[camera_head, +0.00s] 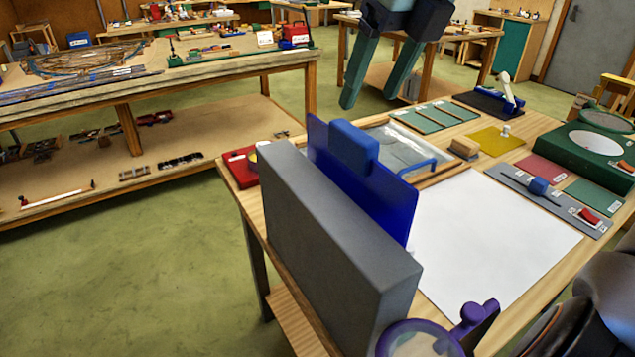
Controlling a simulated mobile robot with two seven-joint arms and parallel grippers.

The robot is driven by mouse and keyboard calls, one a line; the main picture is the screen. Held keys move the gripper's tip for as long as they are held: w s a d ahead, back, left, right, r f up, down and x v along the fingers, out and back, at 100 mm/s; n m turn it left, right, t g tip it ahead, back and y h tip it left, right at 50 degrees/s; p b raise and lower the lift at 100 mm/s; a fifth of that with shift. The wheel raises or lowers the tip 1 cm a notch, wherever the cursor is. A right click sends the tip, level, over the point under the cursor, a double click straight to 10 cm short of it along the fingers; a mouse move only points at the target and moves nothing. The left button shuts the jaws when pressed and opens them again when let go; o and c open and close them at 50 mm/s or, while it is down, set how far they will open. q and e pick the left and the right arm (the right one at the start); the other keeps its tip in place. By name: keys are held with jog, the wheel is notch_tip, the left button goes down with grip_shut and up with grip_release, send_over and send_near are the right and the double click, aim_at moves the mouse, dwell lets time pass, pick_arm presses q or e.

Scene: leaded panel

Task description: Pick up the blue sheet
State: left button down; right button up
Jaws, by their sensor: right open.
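The blue sheet (385,198) stands upright, slightly tilted, along the far side of a thick grey block (335,240) at the table's left edge. A lighter blue block (354,148) sits at the sheet's upper edge. The sheet's lower left part is hidden behind the grey block. My right gripper (372,98) is at the top middle, its two dark green fingers pointing down, spread apart with nothing between them. In the picture it is above the sheet and apart from it. My left gripper is not in view.
White paper (490,240) covers the table's middle. Behind it are a framed glass panel (405,150), green sheets (435,116) and a yellow sheet (497,140). A grey strip with tools (550,200) and a green case (580,158) stand right. A purple ring-shaped thing (425,335) is in front.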

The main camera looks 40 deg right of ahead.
aim_at(347, 146)
jog(key=shift+w+f, duration=0.1)
jog(key=shift+w, duration=0.25)
jog(key=p+x, duration=0.1)
jog(key=x, duration=1.1)
jog(key=shift+s+d+f, duration=0.15)
jog(key=shift+d, duration=0.05)
jog(key=shift+c, duration=0.3)
grip_shut()
jog(key=shift+r, duration=0.2)
